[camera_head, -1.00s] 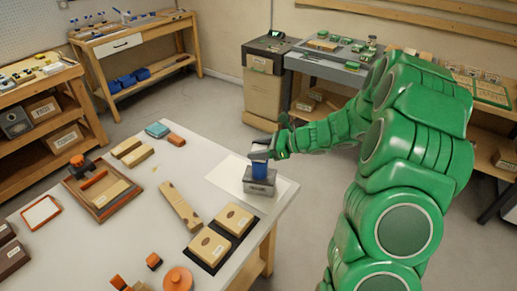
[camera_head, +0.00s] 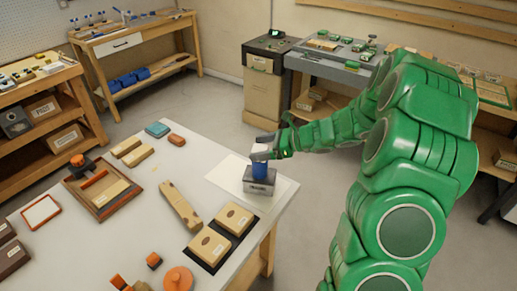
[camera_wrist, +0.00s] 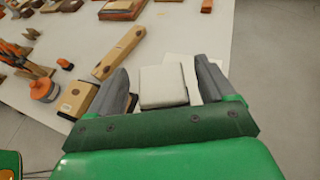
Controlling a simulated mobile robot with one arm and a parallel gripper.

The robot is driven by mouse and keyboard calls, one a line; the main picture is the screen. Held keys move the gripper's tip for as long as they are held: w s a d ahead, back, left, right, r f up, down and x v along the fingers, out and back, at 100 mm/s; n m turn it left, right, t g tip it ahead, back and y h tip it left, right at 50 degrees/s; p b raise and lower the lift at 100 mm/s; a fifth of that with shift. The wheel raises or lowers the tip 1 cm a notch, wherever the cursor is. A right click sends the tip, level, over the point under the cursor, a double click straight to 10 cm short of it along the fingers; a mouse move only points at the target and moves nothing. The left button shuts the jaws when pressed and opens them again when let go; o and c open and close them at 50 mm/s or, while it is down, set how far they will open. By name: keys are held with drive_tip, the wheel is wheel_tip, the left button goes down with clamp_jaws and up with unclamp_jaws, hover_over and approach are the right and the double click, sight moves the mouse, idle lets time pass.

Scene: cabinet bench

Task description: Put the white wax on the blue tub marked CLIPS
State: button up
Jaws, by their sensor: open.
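The white wax (camera_head: 260,152) is a pale square block on top of the blue tub (camera_head: 261,171). The tub stands upright on a dark grey block with a pale label too small to read. My gripper (camera_head: 276,146) is at the wax, with its fingers apart. In the wrist view the wax (camera_wrist: 163,87) lies between the two open fingers of my gripper (camera_wrist: 163,68), with a gap visible on its right side. The wax hides the tub in that view.
A white sheet (camera_head: 230,177) lies under the grey block near the table's right edge. Two tan blocks on a black mat (camera_head: 249,222) and a long wooden piece (camera_head: 180,206) are nearby. A wooden tray (camera_head: 110,207) is farther left.

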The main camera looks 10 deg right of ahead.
drive_tip(key=v, duration=1.1)
drive_tip(key=s+a+r+n+g+h, duration=0.25)
drive_tip(key=s+a+n, duration=0.4)
drive_tip(key=s, duration=0.35)
drive_tip(key=s+a+r+n+g+h, duration=0.25)
drive_tip(key=s+a+n+g, duration=0.2)
drive_tip(key=s+a, duration=0.35)
drive_tip(key=s+d+n+h, duration=0.2)
drive_tip(key=s+n, duration=0.1)
drive_tip(key=s, duration=0.4)
drive_tip(key=s+d+r+n+h, duration=0.1)
drive_tip(key=s+d+n+h, duration=0.1)
drive_tip(key=s, duration=0.4)
drive_tip(key=s+d+r+n+h, duration=0.1)
drive_tip(key=s+d+n+h, duration=0.1)
drive_tip(key=s+n, duration=0.4)
drive_tip(key=shift+s+d+r+h, duration=0.25)
drive_tip(key=shift+s+h, duration=0.55)
drive_tip(key=shift+s, duration=0.05)
